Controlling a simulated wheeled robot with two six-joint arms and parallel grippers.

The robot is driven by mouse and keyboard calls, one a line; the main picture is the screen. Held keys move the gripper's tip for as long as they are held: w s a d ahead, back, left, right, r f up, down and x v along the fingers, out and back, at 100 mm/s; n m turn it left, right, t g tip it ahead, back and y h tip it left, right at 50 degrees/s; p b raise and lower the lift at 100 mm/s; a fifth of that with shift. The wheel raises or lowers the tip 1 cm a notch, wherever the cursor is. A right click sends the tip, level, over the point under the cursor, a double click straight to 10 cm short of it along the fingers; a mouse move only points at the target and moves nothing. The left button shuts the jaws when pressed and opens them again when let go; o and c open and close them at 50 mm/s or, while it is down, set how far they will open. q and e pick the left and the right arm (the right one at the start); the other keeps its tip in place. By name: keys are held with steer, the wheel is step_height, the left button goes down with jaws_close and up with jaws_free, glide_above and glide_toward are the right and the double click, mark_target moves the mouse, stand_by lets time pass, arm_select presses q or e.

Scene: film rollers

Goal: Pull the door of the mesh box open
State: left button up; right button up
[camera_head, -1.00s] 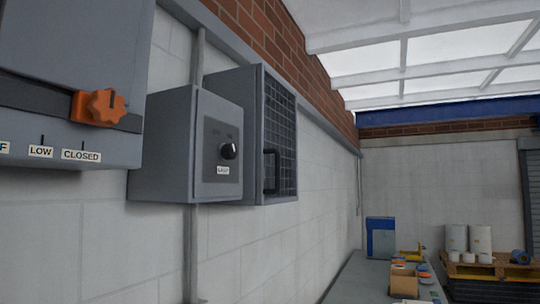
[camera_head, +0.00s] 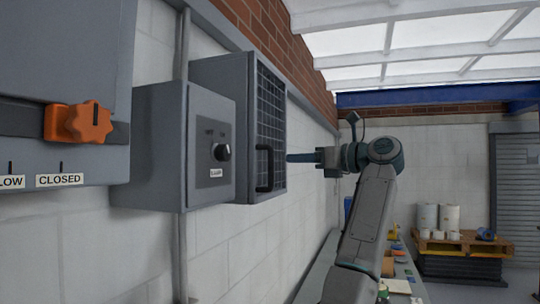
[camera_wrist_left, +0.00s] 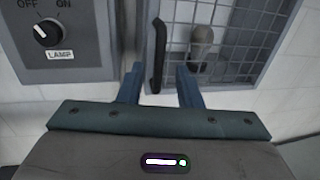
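The grey mesh box (camera_head: 222,75) is fixed to the wall, and its mesh door (camera_head: 270,110) looks shut. A black upright bar handle (camera_head: 263,170) sits on the door's near side. My left gripper (camera_head: 290,157) points at the door from the right in the head view. In the left wrist view its two blue fingers (camera_wrist_left: 159,72) are open, with the lower part of the handle (camera_wrist_left: 158,55) lying between them in the picture. I cannot tell whether the fingertips reach around the handle. My right gripper is not in view.
A grey switch box (camera_head: 160,140) with a black knob (camera_head: 221,152) labelled lamp stands just left of the mesh box. A larger grey box with an orange knob (camera_head: 88,122) is further left. A cluttered bench (camera_head: 312,270) runs along the wall below.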

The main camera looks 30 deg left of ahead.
arm_select(q)
steer(key=p, duration=0.4)
glide_above(271, 183)
steer(key=shift+w+a, duration=0.3)
jaws_close()
